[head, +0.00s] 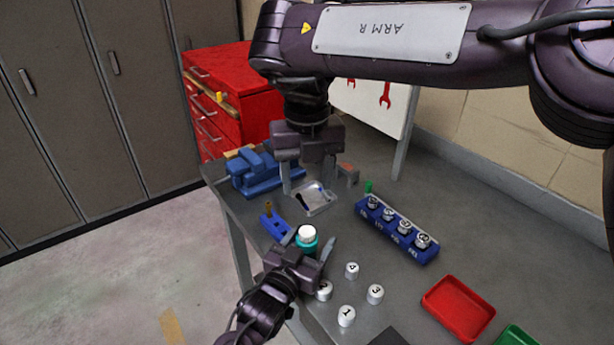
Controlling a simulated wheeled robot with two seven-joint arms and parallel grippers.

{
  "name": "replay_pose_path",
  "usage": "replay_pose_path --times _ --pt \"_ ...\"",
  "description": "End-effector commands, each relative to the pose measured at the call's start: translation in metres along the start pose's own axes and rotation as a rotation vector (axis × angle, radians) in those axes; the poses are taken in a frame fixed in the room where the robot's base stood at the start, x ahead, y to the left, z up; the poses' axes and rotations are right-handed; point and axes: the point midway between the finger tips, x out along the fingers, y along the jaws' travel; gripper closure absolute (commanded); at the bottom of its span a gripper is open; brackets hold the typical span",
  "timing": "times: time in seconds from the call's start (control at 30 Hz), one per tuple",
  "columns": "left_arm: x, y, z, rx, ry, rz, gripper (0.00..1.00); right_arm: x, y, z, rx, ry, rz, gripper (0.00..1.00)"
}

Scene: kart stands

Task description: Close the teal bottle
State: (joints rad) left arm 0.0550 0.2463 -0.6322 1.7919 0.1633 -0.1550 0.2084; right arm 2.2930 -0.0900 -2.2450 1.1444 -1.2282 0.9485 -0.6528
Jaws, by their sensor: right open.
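The teal bottle (306,245) stands upright on the grey table near its left edge, with a white top (307,233). I cannot tell whether this top is a cap or how tight it sits. My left gripper (314,252) is at the bottle from the near side. One grey finger shows to the right of the bottle; the other finger is hidden, so its grip is unclear. My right gripper (306,187) is open, pointing down above a small clear tray (323,207) beyond the bottle, with nothing seen between its fingers.
Several white numbered pieces (375,294) stand right of my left gripper. A blue rack (424,255) holds several numbered metal pieces. A red tray (458,309) and a green tray (516,337) lie nearer. A blue vise (262,170) and blue holder (274,225) stand left.

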Motion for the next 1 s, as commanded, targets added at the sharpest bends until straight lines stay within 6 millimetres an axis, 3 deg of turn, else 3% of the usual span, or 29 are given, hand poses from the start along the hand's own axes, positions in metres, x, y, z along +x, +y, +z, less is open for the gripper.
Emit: replay_pose_path --times 0.27,0.7,1.0 --pt "-0.004 0.000 0.001 0.000 -0.001 0.000 0.34 0.001 0.000 0.000 0.000 0.000 0.000 0.47" --pt "-0.069 0.000 0.002 0.000 -0.002 0.000 0.34 0.012 0.000 0.000 0.000 0.000 0.000 0.47" --pt "-0.078 0.000 0.000 0.000 0.000 0.000 0.34 0.012 0.000 0.000 0.000 0.000 0.000 0.47"
